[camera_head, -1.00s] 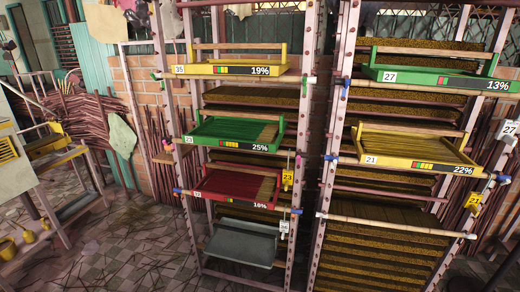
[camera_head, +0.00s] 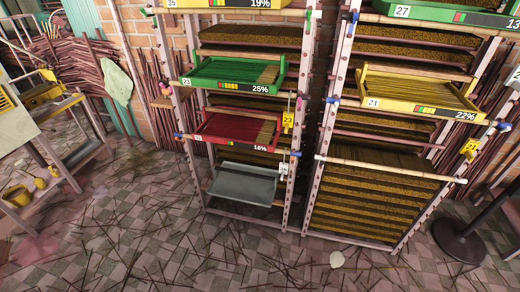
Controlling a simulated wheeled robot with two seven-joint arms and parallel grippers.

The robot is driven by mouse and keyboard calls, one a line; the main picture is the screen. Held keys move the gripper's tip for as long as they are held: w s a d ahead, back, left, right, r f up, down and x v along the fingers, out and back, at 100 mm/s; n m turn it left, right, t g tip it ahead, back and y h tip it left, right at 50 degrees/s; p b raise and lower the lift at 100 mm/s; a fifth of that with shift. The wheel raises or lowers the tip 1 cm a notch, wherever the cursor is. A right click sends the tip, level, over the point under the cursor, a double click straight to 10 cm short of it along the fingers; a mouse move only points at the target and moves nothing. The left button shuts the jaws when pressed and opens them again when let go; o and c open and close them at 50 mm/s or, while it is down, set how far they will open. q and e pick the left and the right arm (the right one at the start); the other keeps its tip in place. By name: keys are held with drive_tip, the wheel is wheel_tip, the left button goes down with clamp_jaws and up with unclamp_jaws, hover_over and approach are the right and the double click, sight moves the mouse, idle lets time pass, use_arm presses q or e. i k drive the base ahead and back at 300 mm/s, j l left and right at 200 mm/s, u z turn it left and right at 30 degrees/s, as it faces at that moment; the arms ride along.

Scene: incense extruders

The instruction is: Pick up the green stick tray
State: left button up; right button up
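A green stick tray (camera_head: 232,72) sits in the left rack, with a label reading 23 and 25% on its front edge. Sticks lie in its right part. A second green tray (camera_head: 445,12) is at the top right in the right rack, labelled 27; it is cut off by the picture's top and right edges. Neither of my grippers is in view.
The left rack also holds a yellow tray (camera_head: 222,4) at the top, a red tray (camera_head: 235,130) and an empty grey tray (camera_head: 243,185). The right rack holds a yellow tray (camera_head: 418,92). A dark round stand base (camera_head: 460,240) is at right. The tiled floor in front has scattered sticks.

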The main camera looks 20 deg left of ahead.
sight(254, 73)
drive_tip(key=i+l, duration=0.35)
drive_tip(key=i, duration=0.15)
drive_tip(key=i+l+u, duration=0.15)
drive_tip(key=i+l, duration=0.2)
drive_tip(key=i, duration=0.2)
